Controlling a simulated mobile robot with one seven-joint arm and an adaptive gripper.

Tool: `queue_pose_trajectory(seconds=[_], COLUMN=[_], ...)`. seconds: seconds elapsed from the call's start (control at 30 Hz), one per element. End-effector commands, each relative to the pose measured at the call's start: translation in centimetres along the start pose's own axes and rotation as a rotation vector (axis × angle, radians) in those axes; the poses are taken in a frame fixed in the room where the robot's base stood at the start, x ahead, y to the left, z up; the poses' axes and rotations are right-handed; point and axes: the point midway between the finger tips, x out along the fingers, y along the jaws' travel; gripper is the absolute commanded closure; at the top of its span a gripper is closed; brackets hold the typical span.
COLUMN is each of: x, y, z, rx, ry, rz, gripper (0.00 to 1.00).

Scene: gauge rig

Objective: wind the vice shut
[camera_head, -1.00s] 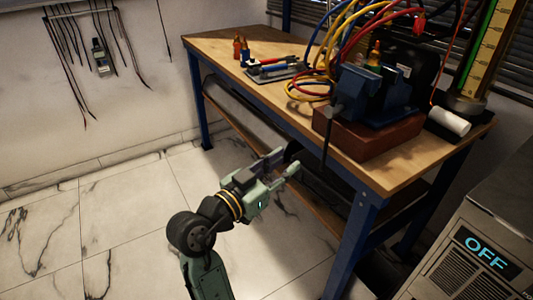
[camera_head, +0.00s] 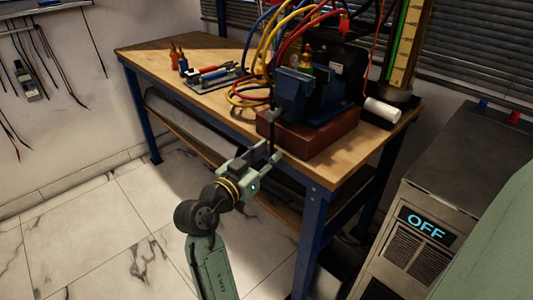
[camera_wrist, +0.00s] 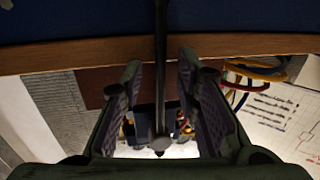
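The blue vice (camera_head: 292,92) sits on a red-brown block (camera_head: 318,135) at the table's front edge. Its dark handle bar (camera_head: 271,117) hangs roughly upright in front of the vice, past the table edge. My gripper (camera_head: 266,154) is at the lower part of this bar. In the wrist view the bar (camera_wrist: 160,95) runs between the two fingers of my gripper (camera_wrist: 160,98), with a gap on both sides. The fingers are open and do not appear to touch it. The gap between the vice jaws is hard to make out.
The wooden workbench (camera_head: 160,60) has blue legs. Coloured hoses (camera_head: 262,50) loop behind the vice. A tray of tools (camera_head: 213,77) lies to the left. A grey cabinet with an OFF display (camera_head: 427,225) stands at right. The floor at left is clear.

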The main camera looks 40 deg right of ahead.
Motion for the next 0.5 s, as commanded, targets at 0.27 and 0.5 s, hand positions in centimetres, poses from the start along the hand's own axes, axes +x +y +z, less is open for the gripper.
queue_pose_trajectory(seconds=[0.27, 0.5], x=[-0.03, -0.05], y=[-0.02, -0.03], z=[0.0, 0.0], rx=[0.0, 0.0], ry=[0.0, 0.0], rz=[-0.001, -0.001], gripper=[0.78, 0.94])
